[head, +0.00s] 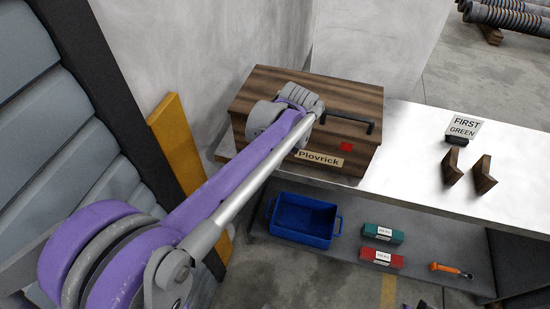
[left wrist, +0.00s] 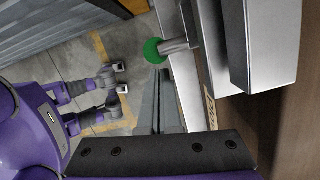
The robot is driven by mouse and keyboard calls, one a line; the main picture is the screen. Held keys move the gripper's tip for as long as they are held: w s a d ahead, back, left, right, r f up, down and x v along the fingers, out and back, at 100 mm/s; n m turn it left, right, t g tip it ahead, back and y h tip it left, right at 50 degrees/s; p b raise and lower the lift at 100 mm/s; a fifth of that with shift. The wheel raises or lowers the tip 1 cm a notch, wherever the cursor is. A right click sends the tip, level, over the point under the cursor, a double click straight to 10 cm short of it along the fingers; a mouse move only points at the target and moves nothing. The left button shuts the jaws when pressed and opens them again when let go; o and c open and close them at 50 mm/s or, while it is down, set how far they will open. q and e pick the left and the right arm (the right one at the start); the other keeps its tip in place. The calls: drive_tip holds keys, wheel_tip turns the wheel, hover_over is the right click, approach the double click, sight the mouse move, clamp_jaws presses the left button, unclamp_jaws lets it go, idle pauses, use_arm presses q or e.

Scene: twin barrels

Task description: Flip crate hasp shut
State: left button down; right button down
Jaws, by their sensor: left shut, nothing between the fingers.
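The crate stands on a pale table (head: 420,170) beside a wall. A "FIRST GREEN" sign (head: 464,127) and two wooden wedges stand at the right. A lower shelf holds a blue bin (head: 303,219), a green box (head: 383,233), a red box (head: 381,257) and an orange tool (head: 451,269).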

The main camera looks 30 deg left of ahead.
use_arm(q)
drive_tip(key=d+r, duration=0.5)
drive_tip(key=r, duration=0.4)
drive_tip(key=shift+r+p, duration=0.4)
drive_tip(key=shift+p, duration=0.05)
use_arm(e)
drive_tip(key=shift+s+d+r, duration=0.15)
drive_tip(key=shift+d+r, duration=0.3)
drive_tip(key=shift+r, duration=0.1)
